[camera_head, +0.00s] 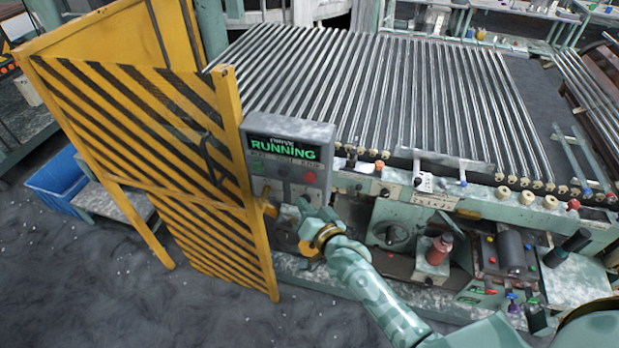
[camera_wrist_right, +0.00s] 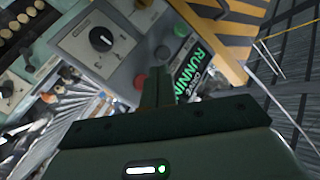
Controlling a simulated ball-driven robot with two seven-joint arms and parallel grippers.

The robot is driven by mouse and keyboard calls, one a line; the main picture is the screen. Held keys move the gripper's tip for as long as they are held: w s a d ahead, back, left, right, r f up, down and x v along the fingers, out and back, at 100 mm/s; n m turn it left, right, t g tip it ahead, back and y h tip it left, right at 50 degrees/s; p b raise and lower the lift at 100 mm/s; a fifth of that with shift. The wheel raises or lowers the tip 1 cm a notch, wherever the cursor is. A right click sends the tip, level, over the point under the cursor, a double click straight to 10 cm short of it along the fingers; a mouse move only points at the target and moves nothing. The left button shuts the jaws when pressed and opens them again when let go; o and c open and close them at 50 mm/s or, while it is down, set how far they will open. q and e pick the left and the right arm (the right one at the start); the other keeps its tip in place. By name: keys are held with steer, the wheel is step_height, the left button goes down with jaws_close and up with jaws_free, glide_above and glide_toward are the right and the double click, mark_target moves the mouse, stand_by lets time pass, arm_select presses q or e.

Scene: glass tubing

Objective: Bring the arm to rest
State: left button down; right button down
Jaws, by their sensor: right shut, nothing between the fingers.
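My right arm reaches in from the lower right in the head view, and its gripper (camera_head: 303,206) is in front of the grey control panel (camera_head: 288,200). In the right wrist view the gripper (camera_wrist_right: 157,82) is shut and empty, its fingers close to a red button (camera_wrist_right: 140,82). I cannot tell whether they touch the panel. The panel's display (camera_head: 284,149) reads "RUNNING" in green. The head view also shows the red button (camera_head: 310,177) and a green button (camera_head: 258,167). My left gripper is not in view.
A yellow and black striped guard (camera_head: 170,150) stands left of the panel. Behind it lies a bed of glass tubes (camera_head: 390,90). A blue bin (camera_head: 58,182) is far left; the left floor is open.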

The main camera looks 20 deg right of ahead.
stand_by(0.6)
steer(key=s+d+f+n+g+h+b, duration=0.1)
steer(key=s+f+n+g+b, duration=0.3)
steer(key=f, duration=0.6)
steer(key=s+d+f+g+b, duration=0.1)
steer(key=s+f, duration=0.5)
steer(key=f, duration=0.5)
steer(key=s+d+f+n+g+h+b, duration=0.1)
steer(key=s+d+f+n+g+b, duration=0.3)
steer(key=f, duration=0.6)
steer(key=s+d+f+g+b, duration=0.2)
steer(key=s+f+b, duration=0.5)
steer(key=s+f, duration=0.7)
steer(key=s+d+f+n+g+h+b, duration=0.1)
steer(key=s+f+g+b, duration=0.3)
steer(key=s+f, duration=1)
steer(key=s+d+b, duration=0.1)
steer(key=s+b, duration=0.2)
steer(key=s, duration=0.3)
steer(key=shift+s+d+f, duration=0.15)
steer(key=shift+s+d, duration=0.05)
